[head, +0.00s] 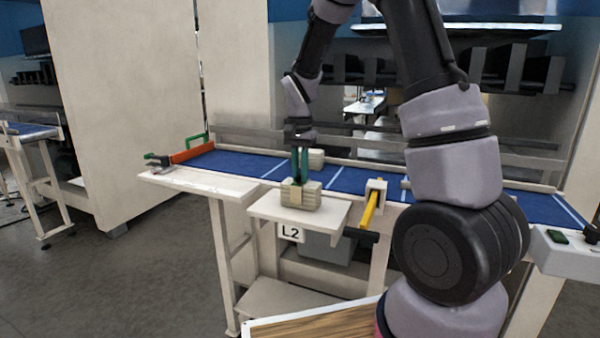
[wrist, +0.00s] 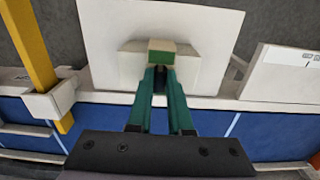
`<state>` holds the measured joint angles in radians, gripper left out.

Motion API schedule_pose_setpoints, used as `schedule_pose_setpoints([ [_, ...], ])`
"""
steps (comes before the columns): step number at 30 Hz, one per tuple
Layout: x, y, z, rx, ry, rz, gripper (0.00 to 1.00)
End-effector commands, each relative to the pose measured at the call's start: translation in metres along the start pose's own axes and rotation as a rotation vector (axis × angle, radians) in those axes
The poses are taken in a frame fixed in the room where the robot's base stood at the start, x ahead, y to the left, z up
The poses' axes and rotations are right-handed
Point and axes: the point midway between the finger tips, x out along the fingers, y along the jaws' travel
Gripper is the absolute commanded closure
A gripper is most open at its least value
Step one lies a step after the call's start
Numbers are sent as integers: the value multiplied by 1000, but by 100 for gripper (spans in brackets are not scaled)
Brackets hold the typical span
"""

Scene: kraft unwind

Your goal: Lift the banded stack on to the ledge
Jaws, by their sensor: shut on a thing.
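The banded stack (head: 312,198) is a small pale block with a tan band, in the middle of the head view. My gripper (head: 299,181) reaches down from above with its green fingers shut on the top of the stack. The stack is upright over the pale ledge (head: 264,208), which bears an L2 label on its front. I cannot tell whether the stack's underside touches the ledge. In the wrist view, my gripper (wrist: 160,76) holds the stack (wrist: 205,68) over the white ledge (wrist: 215,22); the fingers hide part of it.
Behind the ledge runs a blue belt (head: 245,165) with white lines. Another pale block (head: 316,158) sits there, just behind my fingers. A yellow bar (head: 369,209) in a pale bracket stands right of the ledge. An orange bar (head: 193,152) lies at the left.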

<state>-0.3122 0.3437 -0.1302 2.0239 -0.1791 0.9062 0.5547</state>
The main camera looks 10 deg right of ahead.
Motion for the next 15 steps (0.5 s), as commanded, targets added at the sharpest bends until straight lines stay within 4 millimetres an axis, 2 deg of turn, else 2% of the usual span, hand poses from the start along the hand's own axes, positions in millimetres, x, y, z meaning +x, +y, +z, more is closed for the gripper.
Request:
schedule_pose_setpoints([
  [9, 3, 0, 0, 0, 0, 0, 100],
  [10, 2, 0, 0, 1, 0, 0, 75],
  [12, 2, 0, 0, 0, 0, 0, 48],
  [15, 2, 0, 0, 0, 0, 0, 47],
])
